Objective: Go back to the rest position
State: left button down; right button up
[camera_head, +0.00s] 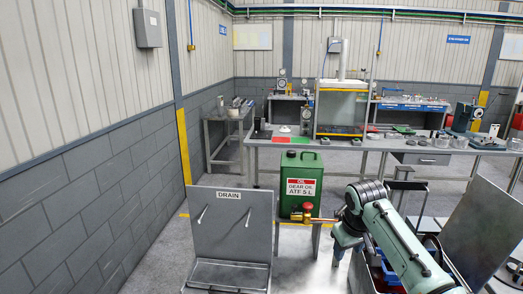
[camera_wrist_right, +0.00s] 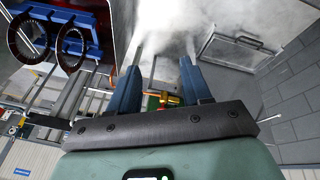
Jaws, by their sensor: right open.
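My right arm comes in from the right in the head view. Its gripper (camera_head: 341,258) points down in front of the work area, to the right of the green gear oil can, and its tips blur into white mist. In the right wrist view the two dark blue fingers of the right gripper (camera_wrist_right: 162,64) stand wide apart, with nothing held between them. My left gripper is in neither view.
A green gear oil can (camera_head: 301,180) stands on a small stand beside a grey panel marked DRAIN (camera_head: 230,225). A brass fitting with a red knob (camera_head: 306,212) is close left of my gripper. A long workbench (camera_head: 400,146) crosses behind. Two dark rings (camera_wrist_right: 72,48) hang on a blue rack.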

jog(key=a+f+n+g+y, duration=0.1)
jog(key=a+f, duration=0.2)
jog(key=f, duration=0.7)
jog(key=a+f+y, duration=0.1)
jog(key=a+f, duration=0.2)
jog(key=f, duration=0.7)
jog(key=s+a+f+m+g+y, duration=0.1)
jog(key=s+a+f, duration=0.15)
jog(key=f, duration=0.65)
jog(key=s+a+f+g+y, duration=0.1)
jog(key=s+f, duration=0.3)
jog(key=f, duration=0.4)
jog(key=s+a+f+m+y, duration=0.1)
jog(key=s+f+m, duration=0.3)
jog(key=s+f, duration=0.95)
jog(key=s+f+m, duration=0.2)
jog(key=s+m, duration=0.1)
jog(key=s, duration=1.2)
jog(key=shift+s+d+g, duration=0.25)
jog(key=shift+d+g, duration=0.15)
jog(key=shift+d, duration=0.05)
